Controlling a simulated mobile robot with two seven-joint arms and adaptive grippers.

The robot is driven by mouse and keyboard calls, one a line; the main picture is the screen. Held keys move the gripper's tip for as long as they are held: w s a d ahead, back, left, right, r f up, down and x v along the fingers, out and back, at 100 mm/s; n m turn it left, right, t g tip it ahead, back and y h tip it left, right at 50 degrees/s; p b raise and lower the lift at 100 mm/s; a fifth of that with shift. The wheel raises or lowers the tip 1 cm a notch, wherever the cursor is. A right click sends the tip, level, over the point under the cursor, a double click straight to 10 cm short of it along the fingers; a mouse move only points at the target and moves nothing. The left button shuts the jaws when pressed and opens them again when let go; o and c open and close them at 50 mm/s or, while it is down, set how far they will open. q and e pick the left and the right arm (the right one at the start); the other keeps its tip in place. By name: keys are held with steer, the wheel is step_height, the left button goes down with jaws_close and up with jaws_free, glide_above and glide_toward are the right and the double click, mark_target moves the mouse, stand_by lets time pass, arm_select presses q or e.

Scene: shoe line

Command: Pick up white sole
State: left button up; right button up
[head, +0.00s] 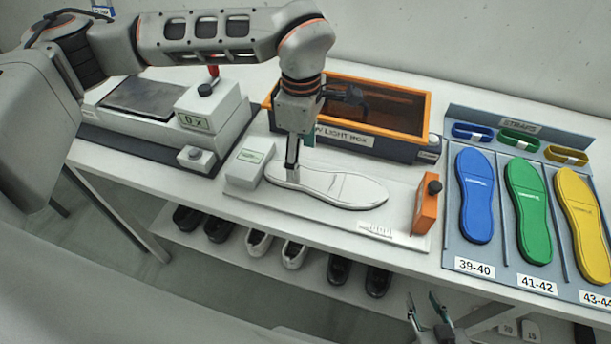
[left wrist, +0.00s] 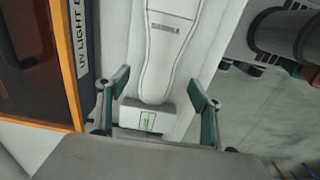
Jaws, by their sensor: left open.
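The white sole (head: 340,188) lies flat on a pale board on the bench, its heel end to the left. My left gripper (head: 292,174) points down over the heel end, open. In the left wrist view its fingers (left wrist: 158,78) stand on either side of the sole (left wrist: 158,60), with visible gaps; I cannot tell the exact height. My right gripper (head: 424,300) is low at the bottom edge, in front of the bench, its fingers apart and empty.
An orange-rimmed UV light box (head: 385,142) stands behind the sole. A small white block (head: 244,168) is beside the heel, an orange block (head: 425,205) beyond the toe. Blue (head: 478,205), green (head: 528,215) and yellow (head: 582,225) soles lie at right. Shoes are on the lower shelf.

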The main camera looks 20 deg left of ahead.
mark_target(305, 176)
arm_select(q)
steer(key=f, duration=0.3)
steer(key=f+p, duration=0.1)
steer(key=f, duration=0.1)
steer(key=shift+d+f, duration=0.3)
steer(key=shift+d, duration=0.05)
steer(key=c, duration=1.4)
